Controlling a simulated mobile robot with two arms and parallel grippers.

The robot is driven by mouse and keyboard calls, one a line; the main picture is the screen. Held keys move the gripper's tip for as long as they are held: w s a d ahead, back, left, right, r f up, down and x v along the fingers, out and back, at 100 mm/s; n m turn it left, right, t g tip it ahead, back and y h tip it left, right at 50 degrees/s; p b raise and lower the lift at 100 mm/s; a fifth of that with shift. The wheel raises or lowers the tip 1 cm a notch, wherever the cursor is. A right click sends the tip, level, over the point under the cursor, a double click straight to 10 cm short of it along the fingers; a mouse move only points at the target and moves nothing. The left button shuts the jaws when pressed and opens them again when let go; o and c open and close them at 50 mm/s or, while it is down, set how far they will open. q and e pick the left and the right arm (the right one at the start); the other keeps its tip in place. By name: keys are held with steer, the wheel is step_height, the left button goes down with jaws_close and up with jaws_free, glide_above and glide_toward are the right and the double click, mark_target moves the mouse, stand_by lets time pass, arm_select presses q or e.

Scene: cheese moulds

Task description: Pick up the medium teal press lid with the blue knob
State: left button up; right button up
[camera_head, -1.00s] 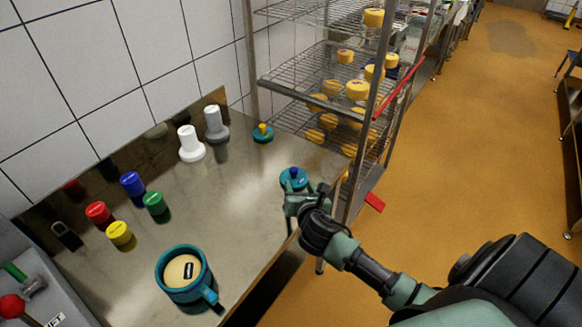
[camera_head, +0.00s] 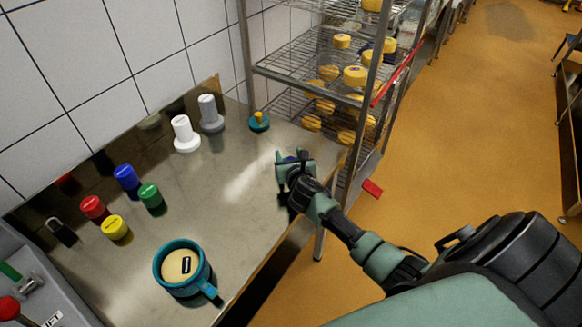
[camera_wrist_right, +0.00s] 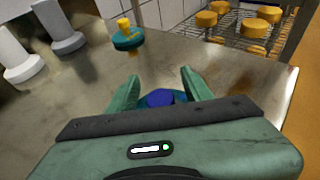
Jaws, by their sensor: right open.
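The teal press lid with the blue knob sits on the steel table near its right edge. In the right wrist view its blue knob (camera_wrist_right: 160,98) shows between the two fingers, with a little teal around it; my gripper body hides the rest. In the head view my right gripper (camera_head: 291,160) covers nearly all of the lid. My right gripper (camera_wrist_right: 159,83) is open, its fingers on either side of the knob; I cannot tell whether they touch it. My left gripper is not in view.
A teal lid with a yellow knob (camera_head: 259,122) stands at the back, also in the wrist view (camera_wrist_right: 127,40). A wire rack (camera_head: 300,65) with cheeses stands close behind my gripper. A teal mould (camera_head: 160,275), coloured cylinders and white (camera_head: 186,137) and grey (camera_head: 211,117) pieces stand leftward.

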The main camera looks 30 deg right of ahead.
jaws_close()
steer(key=shift+r, duration=0.1)
step_height(320, 180, up, 20)
steer(key=p, duration=0.1)
stand_by(0.5)
